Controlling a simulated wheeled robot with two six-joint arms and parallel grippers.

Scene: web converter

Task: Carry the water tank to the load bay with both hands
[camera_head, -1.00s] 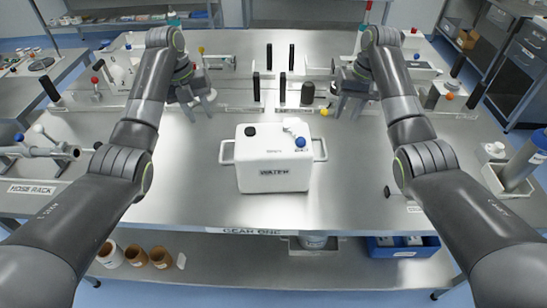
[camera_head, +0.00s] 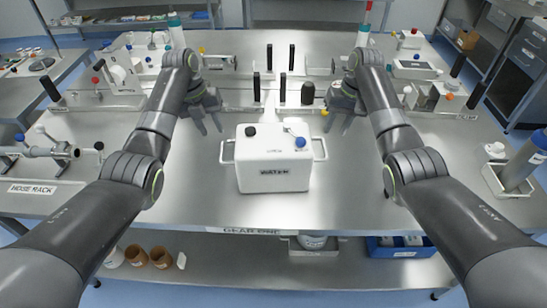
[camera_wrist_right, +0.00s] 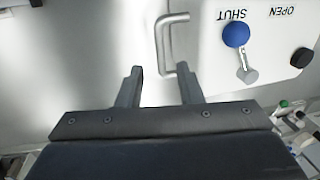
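The white water tank (camera_head: 273,165) stands upright on the steel table, with a black cap, a blue-knobbed valve on top and a side handle at each end. My left gripper (camera_head: 211,130) is open and empty, above and behind the tank's left handle (camera_head: 227,150), apart from it. My right gripper (camera_head: 338,130) is open and empty, near the right handle (camera_head: 320,148) and apart from it. In the right wrist view the fingers (camera_wrist_right: 158,85) are spread, with the tank's handle (camera_wrist_right: 167,45) just beyond them. The load bay cannot be made out.
Several upright black handles and a dark cylinder (camera_head: 307,93) stand behind the tank. The table (camera_head: 350,200) is clear in front and beside the tank.

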